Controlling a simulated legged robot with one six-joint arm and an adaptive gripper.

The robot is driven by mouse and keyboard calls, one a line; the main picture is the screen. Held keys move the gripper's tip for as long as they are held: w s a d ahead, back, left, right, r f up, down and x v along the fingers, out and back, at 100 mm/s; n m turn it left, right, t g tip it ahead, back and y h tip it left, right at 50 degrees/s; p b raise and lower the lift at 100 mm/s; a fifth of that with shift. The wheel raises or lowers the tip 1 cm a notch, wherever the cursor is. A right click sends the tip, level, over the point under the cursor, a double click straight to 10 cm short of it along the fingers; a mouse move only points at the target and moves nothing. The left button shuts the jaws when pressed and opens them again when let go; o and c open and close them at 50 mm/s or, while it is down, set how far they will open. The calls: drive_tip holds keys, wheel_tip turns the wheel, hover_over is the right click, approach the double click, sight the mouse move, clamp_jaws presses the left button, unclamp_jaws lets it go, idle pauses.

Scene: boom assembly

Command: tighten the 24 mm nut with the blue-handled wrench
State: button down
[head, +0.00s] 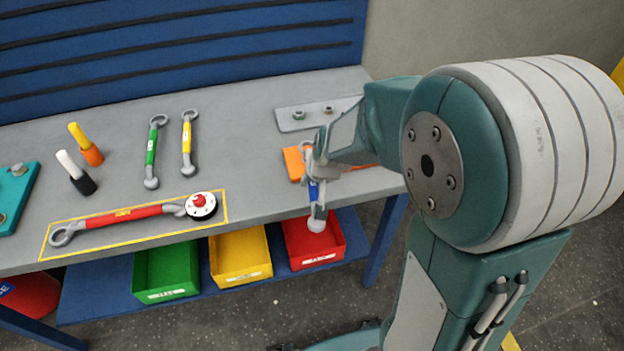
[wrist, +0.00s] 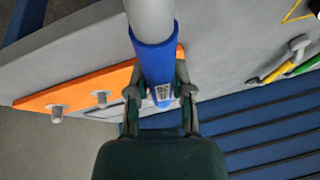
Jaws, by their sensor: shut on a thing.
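My gripper (head: 316,172) is shut on the blue-handled wrench (head: 314,191) above the right front part of the bench. In the wrist view the fingers (wrist: 160,94) close around the blue handle (wrist: 154,62), and the grey shaft runs out of the top of the frame. In the head view the wrench's pale lower end shows in front of the red bin. An orange plate (head: 293,164) lies behind the gripper, partly hidden by it. In the wrist view the orange plate (wrist: 75,90) carries studs or nuts (wrist: 100,98). I cannot tell which nut is the 24 mm one.
A grey plate (head: 290,122) with small fittings lies at the back. Green (head: 152,155) and yellow (head: 187,145) wrenches lie left of it. A red torque wrench (head: 125,215) lies in a yellow outline. Green, yellow and red (head: 320,257) bins stand below the front edge.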

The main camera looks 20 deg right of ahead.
drive_tip(key=shift+f, duration=1.6)
idle(0.3)
drive_tip(key=shift+w+a+m, duration=0.1)
drive_tip(key=shift+a+m, duration=0.3)
drive_tip(key=shift+w+a+m+h, duration=0.15)
drive_tip(key=shift+a+m+h, duration=0.15)
drive_tip(key=shift+a, duration=0.1)
drive_tip(key=shift+a, duration=0.1)
idle(0.5)
drive_tip(key=shift+w+a+m, duration=0.1)
drive_tip(key=shift+a+m, duration=0.2)
drive_tip(key=shift+m, duration=0.1)
drive_tip(key=shift+a, duration=0.1)
drive_tip(key=shift+w+a+m+h, duration=0.15)
drive_tip(key=shift+a+m+h, duration=0.15)
